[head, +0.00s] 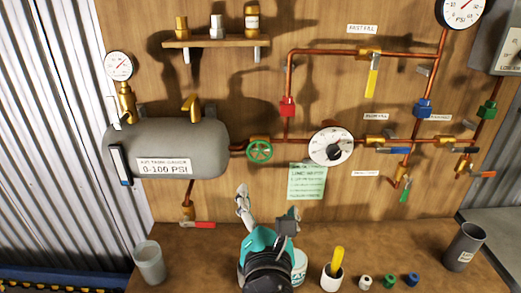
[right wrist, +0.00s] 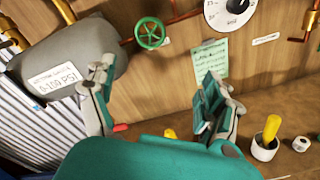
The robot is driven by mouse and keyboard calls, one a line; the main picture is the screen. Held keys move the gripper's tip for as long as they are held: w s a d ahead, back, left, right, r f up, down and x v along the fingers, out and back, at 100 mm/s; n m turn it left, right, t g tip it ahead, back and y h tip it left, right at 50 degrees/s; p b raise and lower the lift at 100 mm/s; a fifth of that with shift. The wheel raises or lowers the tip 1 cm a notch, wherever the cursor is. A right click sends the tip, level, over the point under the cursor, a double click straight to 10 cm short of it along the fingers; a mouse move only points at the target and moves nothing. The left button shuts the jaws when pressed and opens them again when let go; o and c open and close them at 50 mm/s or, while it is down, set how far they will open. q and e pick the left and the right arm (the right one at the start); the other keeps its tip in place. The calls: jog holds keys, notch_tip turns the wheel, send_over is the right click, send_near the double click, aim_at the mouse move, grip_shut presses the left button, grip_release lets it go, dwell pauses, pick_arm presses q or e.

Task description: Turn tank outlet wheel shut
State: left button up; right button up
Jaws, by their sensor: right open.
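The tank outlet wheel is a green handwheel (head: 259,150) on the copper pipe just right of the grey air tank (head: 210,140). It also shows in the right wrist view (right wrist: 150,33), above and between the fingers. My right gripper (head: 268,207) is open and empty, below the wheel and in front of the board, apart from the wheel. In the right wrist view the open right gripper (right wrist: 160,95) has its two fingers wide apart. My left gripper is not in view.
A white dial gauge (head: 331,146) and a green note (head: 307,181) are right of the wheel. A red-handled valve (head: 198,224) hangs under the tank. On the bench stand a grey cup (head: 149,262), a white cup with a yellow tool (head: 332,278) and a dark cup (head: 464,247).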

aim_at(261, 151)
jog(key=shift+n+t, duration=0.4)
jog(key=shift+n, duration=0.3)
jog(key=w+p, duration=0.1)
jog(key=w, duration=0.4)
jog(key=w+r+p, duration=0.1)
jog(key=w, duration=0.5)
jog(key=w+r+p, duration=0.1)
jog(key=w, duration=0.5)
jog(key=shift+w+a+p, duration=0.1)
jog(key=shift+a+p, duration=0.3)
jog(key=shift+f, duration=0.1)
jog(key=c, duration=1.1)
jog(key=shift+c, duration=0.2)
